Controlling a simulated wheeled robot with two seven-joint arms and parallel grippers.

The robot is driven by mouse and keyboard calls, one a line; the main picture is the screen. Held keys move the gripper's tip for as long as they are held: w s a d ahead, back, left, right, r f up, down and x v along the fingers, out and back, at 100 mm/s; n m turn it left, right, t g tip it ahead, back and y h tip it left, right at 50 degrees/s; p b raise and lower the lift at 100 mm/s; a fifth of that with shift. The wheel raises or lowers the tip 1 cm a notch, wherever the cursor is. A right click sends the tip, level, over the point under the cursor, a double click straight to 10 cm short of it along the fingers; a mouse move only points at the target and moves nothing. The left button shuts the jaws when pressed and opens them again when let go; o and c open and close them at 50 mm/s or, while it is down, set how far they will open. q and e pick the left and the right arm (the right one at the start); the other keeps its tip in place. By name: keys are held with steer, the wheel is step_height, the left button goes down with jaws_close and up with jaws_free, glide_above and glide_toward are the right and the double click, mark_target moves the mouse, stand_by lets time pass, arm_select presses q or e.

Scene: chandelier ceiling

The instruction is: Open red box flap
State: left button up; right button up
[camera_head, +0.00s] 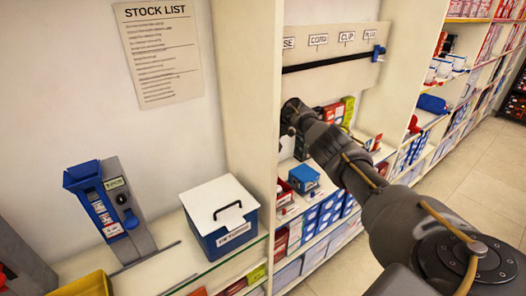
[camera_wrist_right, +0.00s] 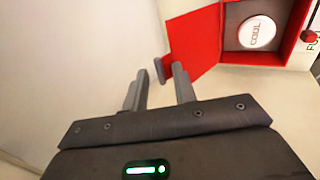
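In the right wrist view a red box (camera_wrist_right: 293,22) is at the upper right, with a round white item (camera_wrist_right: 257,32) inside, its lettering hard to read. Its red flap (camera_wrist_right: 197,45) stands swung out to the left, so the inside shows. A grey tab (camera_wrist_right: 159,70) is at the flap's left edge. My right gripper (camera_wrist_right: 159,78) is open, its two fingers apart and pointing toward the tab; contact cannot be told. In the head view my right arm reaches to the shelf divider, and its fingertips are hidden. The box is not clearly visible there. My left gripper is out of view.
A pale shelf divider (camera_head: 248,75) stands left of my right arm. A blue box with a white lid (camera_head: 221,218) and a blue-grey device (camera_head: 108,205) stand on the left counter. Stocked shelves (camera_head: 318,215) lie below my arm. Open floor (camera_head: 480,165) is at right.

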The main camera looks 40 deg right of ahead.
steer(key=shift+f, duration=0.15)
steer(key=shift+s+r, duration=0.1)
steer(key=shift+r, duration=0.3)
steer(key=v, duration=1)
steer(key=shift+s+d, duration=0.1)
steer(key=shift+d, duration=0.05)
